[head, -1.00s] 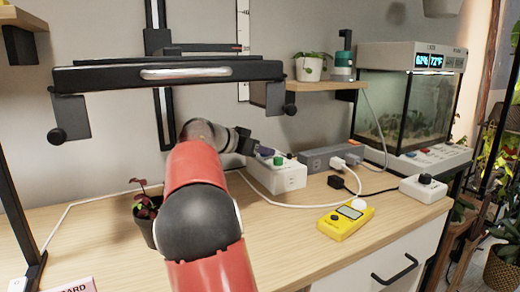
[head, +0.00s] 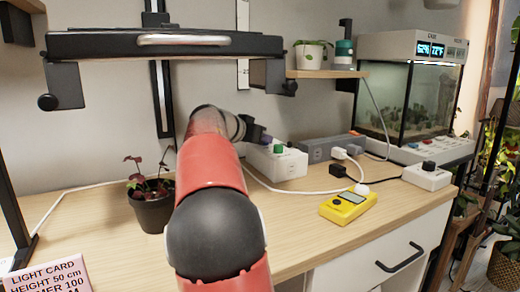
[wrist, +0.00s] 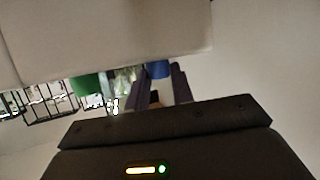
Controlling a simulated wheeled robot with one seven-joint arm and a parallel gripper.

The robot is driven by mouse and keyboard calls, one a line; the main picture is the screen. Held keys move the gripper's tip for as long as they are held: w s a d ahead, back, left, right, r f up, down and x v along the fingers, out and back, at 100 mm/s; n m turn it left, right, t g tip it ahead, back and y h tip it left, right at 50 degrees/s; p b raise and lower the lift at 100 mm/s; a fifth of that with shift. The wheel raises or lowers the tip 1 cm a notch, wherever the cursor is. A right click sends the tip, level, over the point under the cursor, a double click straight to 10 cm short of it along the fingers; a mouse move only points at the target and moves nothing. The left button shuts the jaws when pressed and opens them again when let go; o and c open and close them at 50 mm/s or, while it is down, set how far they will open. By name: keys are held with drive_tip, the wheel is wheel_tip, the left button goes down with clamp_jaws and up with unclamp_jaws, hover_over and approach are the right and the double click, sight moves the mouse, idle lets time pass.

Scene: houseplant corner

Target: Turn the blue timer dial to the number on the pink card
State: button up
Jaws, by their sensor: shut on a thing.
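The white timer box (head: 284,166) stands on the wooden bench near the wall, with a green dial (head: 278,149) on top. The green dial also shows in the wrist view (wrist: 87,84). My gripper (wrist: 158,77) is shut on the blue dial (wrist: 158,69), which sits between its fingertips. In the head view my gripper (head: 262,139) is at the back of the box, and my arm and fingers hide the blue dial and its scale. The pink card (head: 45,277) is at the bottom left, cut off by the frame; it reads "LIGHT CARD", "HEIGHT 50 cm" and "MER 100".
A black lamp bar (head: 165,44) hangs above my arm. A potted plant (head: 152,212) stands left of my arm. A yellow meter (head: 348,207), a grey power strip (head: 330,147), cables and a white box with a black knob (head: 427,176) lie to the right. A fish tank (head: 410,100) stands behind.

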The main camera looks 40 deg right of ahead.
drive_tip(key=shift+s+f+n+t+b, duration=0.15)
drive_tip(key=shift+s+n+t+b, duration=0.1)
drive_tip(key=shift+n+t+b, duration=0.55)
drive_tip(key=shift+s+r+n+t+y, duration=0.1)
drive_tip(key=shift+r+n+t+y, duration=0.1)
drive_tip(key=shift+n+t+y, duration=0.5)
drive_tip(key=shift+d+r+n+t+p, duration=0.15)
drive_tip(key=shift+n+t+p, duration=0.45)
drive_tip(key=shift+n+t, duration=0.3)
drive_tip(key=shift+s+n+t+y+p, duration=0.1)
drive_tip(key=shift+n+t+y+p, duration=0.5)
drive_tip(key=shift+t+p, duration=0.3)
drive_tip(key=o, duration=1)
drive_tip(key=shift+f, duration=0.2)
